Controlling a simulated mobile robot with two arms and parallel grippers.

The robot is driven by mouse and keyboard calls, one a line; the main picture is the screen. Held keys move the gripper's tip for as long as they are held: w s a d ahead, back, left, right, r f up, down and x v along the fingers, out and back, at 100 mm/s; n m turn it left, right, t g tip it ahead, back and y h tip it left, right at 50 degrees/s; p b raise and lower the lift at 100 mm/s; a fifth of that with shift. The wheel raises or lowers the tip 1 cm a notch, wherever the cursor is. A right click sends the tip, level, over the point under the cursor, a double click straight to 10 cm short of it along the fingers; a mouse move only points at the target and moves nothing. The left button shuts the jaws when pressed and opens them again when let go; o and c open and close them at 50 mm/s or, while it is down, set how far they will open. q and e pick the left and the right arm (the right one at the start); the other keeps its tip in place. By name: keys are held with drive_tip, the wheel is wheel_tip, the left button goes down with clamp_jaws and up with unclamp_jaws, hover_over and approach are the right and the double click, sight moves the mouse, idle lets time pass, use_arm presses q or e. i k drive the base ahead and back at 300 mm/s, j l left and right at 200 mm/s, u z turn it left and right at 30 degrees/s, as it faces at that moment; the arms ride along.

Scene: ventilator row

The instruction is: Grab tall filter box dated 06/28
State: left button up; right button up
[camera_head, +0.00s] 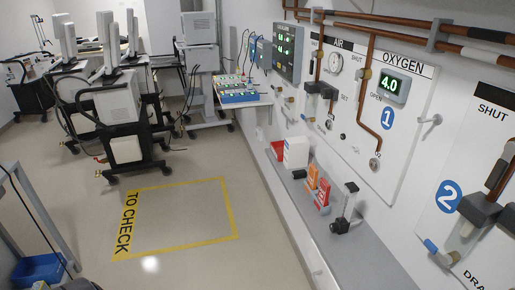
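On the grey ledge (350,247) along the right wall stands a white box (296,153), with a red item (277,150) beside it on the left. An orange box (312,176) and an orange-and-white box (322,195) stand close together nearer to me. The dates on these boxes are too small to read, so I cannot tell which is the filter box dated 06/28. Neither of my grippers shows in the view.
A clear tube device with a black base (344,210) stands on the ledge nearer to me. The wall above holds an oxygen panel (390,130), pipes and valves. Wheeled ventilators (118,100) stand at the left back. The yellow-outlined floor area (228,210) is empty. A blue bin (38,270) sits lower left.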

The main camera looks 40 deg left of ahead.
sight(296, 149)
drive_tip(key=i+j+u, duration=0.15)
drive_tip(key=j+u, duration=0.25)
drive_tip(key=i+j+u, duration=0.15)
drive_tip(key=u, duration=0.2)
drive_tip(key=i+j+z, duration=0.15)
drive_tip(key=z, duration=0.2)
drive_tip(key=i+j+z, duration=0.15)
drive_tip(key=z, duration=0.2)
drive_tip(key=j+z, duration=0.25)
drive_tip(key=z, duration=0.15)
drive_tip(key=i, duration=0.05)
